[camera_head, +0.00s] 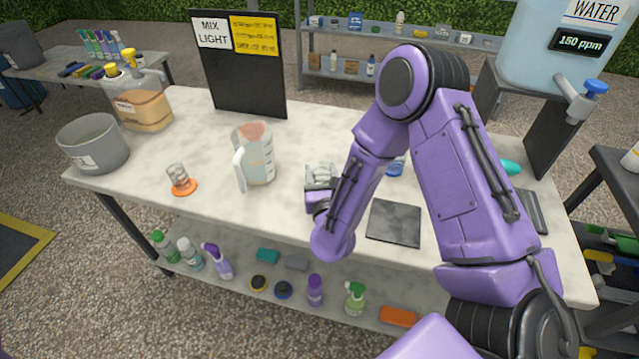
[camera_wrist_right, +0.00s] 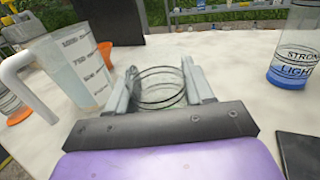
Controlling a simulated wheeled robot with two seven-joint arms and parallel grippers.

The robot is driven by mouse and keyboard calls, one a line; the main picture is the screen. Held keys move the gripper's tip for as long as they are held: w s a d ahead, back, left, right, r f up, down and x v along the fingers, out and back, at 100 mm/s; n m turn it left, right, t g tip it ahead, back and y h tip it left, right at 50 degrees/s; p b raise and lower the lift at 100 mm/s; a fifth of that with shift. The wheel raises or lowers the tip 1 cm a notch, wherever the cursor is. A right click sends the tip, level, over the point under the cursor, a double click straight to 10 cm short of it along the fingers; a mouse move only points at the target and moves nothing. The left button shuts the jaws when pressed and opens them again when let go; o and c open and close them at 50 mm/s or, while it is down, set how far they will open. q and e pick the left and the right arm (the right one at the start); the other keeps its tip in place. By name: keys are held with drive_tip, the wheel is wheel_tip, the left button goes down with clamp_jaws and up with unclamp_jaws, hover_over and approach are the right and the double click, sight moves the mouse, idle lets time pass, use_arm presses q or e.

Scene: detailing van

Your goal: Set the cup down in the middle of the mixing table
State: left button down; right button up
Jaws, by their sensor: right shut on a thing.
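The mixing table (camera_head: 330,130) is a pale marble-topped bench that fills the middle of the head view. My right gripper (camera_head: 320,174) is low over the middle of its top. In the right wrist view my right gripper (camera_wrist_right: 161,88) is shut on a clear cup (camera_wrist_right: 160,90) with dark ring lines, its fingers on either side. The cup looks upright and see-through; I cannot tell whether its base touches the table. In the head view it is mostly lost against the gripper. My left gripper is out of view.
A measuring jug (camera_head: 257,160) stands just left of the gripper. A small clear glass (camera_head: 178,172) on an orange coaster (camera_head: 184,188), a grey bucket (camera_head: 92,145) and an amber jug (camera_head: 142,105) are further left. A dark square plate (camera_head: 394,222) lies to the right, near a blue-based cup (camera_wrist_right: 289,78).

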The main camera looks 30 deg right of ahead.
drive_tip(key=f, duration=0.3)
drive_tip(key=shift+w+f+p, duration=0.3)
drive_tip(key=shift+f, duration=0.05)
drive_tip(key=shift+f, duration=0.1)
drive_tip(key=shift+f+b, duration=0.15)
drive_tip(key=shift+b, duration=0.15)
drive_tip(key=o, duration=1.2)
